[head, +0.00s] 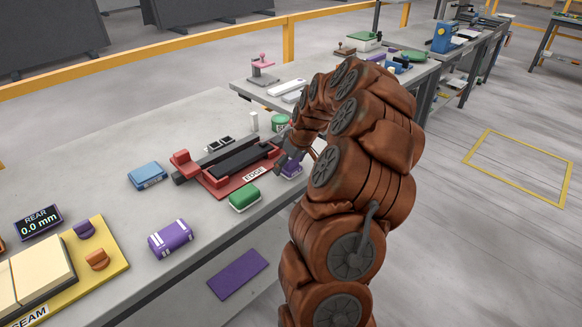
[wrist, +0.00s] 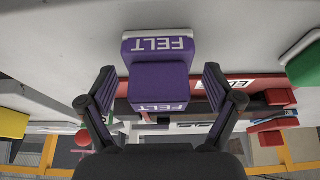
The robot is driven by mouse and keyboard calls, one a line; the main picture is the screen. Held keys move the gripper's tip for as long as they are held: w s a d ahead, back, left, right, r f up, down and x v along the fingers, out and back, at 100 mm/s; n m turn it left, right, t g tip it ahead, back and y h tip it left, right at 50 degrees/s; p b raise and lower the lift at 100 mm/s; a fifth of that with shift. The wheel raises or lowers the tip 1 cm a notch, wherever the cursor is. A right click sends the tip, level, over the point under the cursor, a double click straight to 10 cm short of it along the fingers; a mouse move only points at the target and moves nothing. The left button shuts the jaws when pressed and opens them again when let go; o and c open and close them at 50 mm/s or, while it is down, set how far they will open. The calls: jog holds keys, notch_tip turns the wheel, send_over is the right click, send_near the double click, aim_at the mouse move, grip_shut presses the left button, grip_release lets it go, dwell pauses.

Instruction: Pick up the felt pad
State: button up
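The felt pad (wrist: 158,78) is a purple block with white FELT labels on two faces. In the wrist view it lies between the two spread fingers of my gripper (wrist: 159,92), with a visible gap on each side. In the head view a purple part of the felt pad (head: 292,169) shows on the grey bench, just right of the red EDGE fixture. My gripper (head: 284,158) is low over it there, and my arm hides part of both. My gripper is open and holds nothing.
The red EDGE fixture (head: 222,188) with a black bar is close to the left. A green block (head: 244,197) sits nearby at the bench's front edge. A blue block (head: 148,174) and a striped purple block (head: 170,238) stand further left. Bare bench lies between them.

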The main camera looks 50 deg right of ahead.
aim_at(293, 171)
jog(key=c, duration=1.2)
jog(key=shift+r, duration=0.1)
jog(key=shift+r+b, duration=0.7)
jog(key=shift+r, duration=1.05)
jog(key=shift+s+a+b, duration=0.15)
jog(key=shift+s+a, duration=0.05)
jog(key=shift+s, duration=0.45)
jog(key=shift+s+a+b, duration=0.15)
jog(key=shift+s, duration=0.5)
jog(key=s+a+b, duration=0.1)
jog(key=s, duration=0.3)
jog(key=s+a+r+b, duration=0.1)
jog(key=s, duration=0.3)
jog(key=s+a+b, duration=0.1)
jog(key=s, duration=0.3)
jog(key=shift+s+a+r, duration=0.2)
jog(key=shift+s+a, duration=0.2)
